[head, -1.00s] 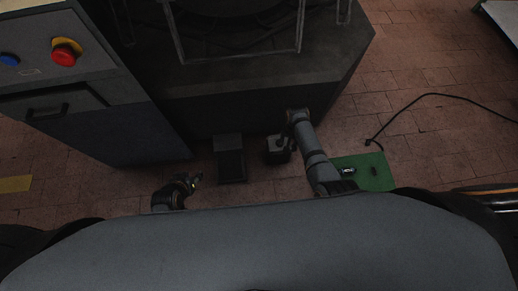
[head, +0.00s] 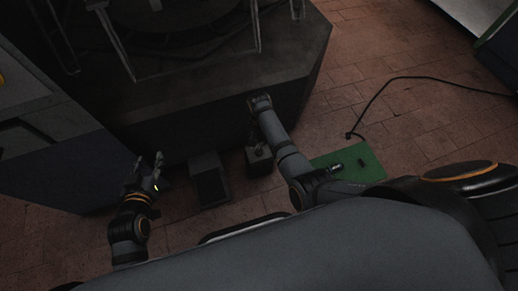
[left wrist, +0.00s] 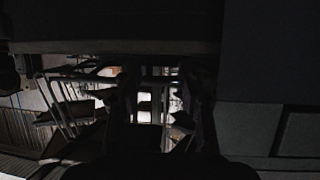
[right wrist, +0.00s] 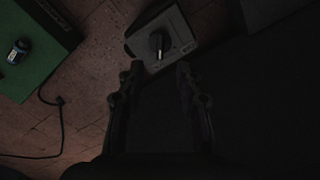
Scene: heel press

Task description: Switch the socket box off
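The socket box, a small grey box with a dark rotary knob, lies ahead of my right fingertips in the right wrist view (right wrist: 178,24). In the head view it is the small dark box on the floor (head: 259,167), close to the machine's base. My right gripper (right wrist: 160,70) is open and empty, with the knob just beyond its fingertips and apparently apart from them. In the head view the right gripper is mostly hidden by its arm. My left gripper (head: 149,168) is open and empty, raised left of the socket box. The knob's markings are too dark to read.
A dark pedal-like block (head: 208,182) stands left of the socket box. The large machine (head: 200,110) rises behind both. A green mat (head: 335,160) with small items lies to the right, and a black cable (head: 372,103) runs over the brick floor near it.

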